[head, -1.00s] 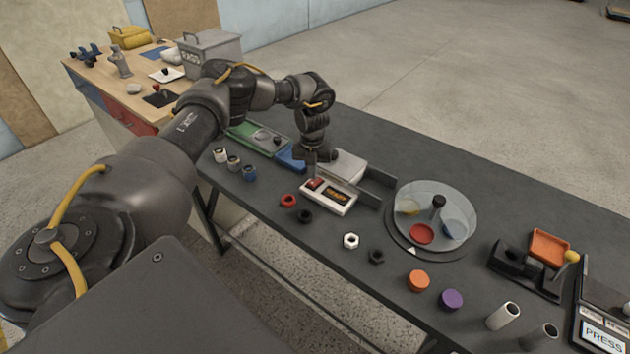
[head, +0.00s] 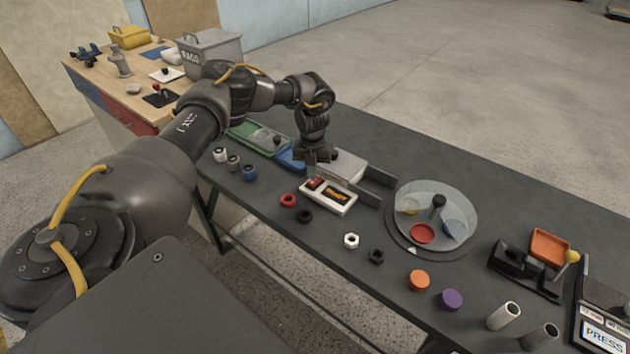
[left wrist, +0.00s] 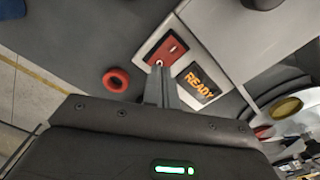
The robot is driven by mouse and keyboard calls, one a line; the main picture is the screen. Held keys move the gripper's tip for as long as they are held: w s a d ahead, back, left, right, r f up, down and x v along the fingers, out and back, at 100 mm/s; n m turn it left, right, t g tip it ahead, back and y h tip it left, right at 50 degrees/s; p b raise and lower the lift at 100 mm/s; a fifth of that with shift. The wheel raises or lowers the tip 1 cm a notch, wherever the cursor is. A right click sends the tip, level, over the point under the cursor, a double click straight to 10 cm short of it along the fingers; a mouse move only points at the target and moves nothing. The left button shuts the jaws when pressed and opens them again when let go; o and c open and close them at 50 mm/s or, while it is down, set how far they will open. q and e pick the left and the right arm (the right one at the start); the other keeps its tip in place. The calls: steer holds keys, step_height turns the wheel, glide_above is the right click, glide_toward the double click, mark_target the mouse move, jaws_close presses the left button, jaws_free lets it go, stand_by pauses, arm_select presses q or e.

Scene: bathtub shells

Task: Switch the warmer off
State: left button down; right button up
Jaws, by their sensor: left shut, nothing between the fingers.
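The warmer is a light grey box (head: 343,167) with a white front panel (head: 343,208) on the dark bench. The panel carries a red rocker switch (head: 314,183) and a dark display (head: 336,196). In the left wrist view the display (left wrist: 201,83) reads READY in orange, and the red switch (left wrist: 167,50) shows a white mark. My left gripper (head: 313,178) points down at the switch, its fingers shut and empty. In the left wrist view its fingertips (left wrist: 158,70) overlap the switch's near edge; I cannot tell whether they touch it. My right gripper is not in view.
Red (head: 288,200) and black rings lie in front of the panel, with a white nut (head: 351,240) nearby. Small jars (head: 234,163) stand to the left. A round clear-covered dish (head: 436,215) stands to the right. A dark channel (head: 372,184) adjoins the warmer.

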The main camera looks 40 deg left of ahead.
mark_target(313, 182)
arm_select(q)
steer(key=shift+s+f+b, duration=0.1)
steer(key=shift+f+b, duration=0.55)
steer(key=shift+f, duration=0.5)
stand_by(0.4)
steer(key=shift+r, duration=0.1)
steer(key=shift+r+p, duration=0.8)
steer(key=shift+p, duration=0.1)
steer(key=shift+r+p, duration=2.2)
steer(key=shift+r, duration=0.4)
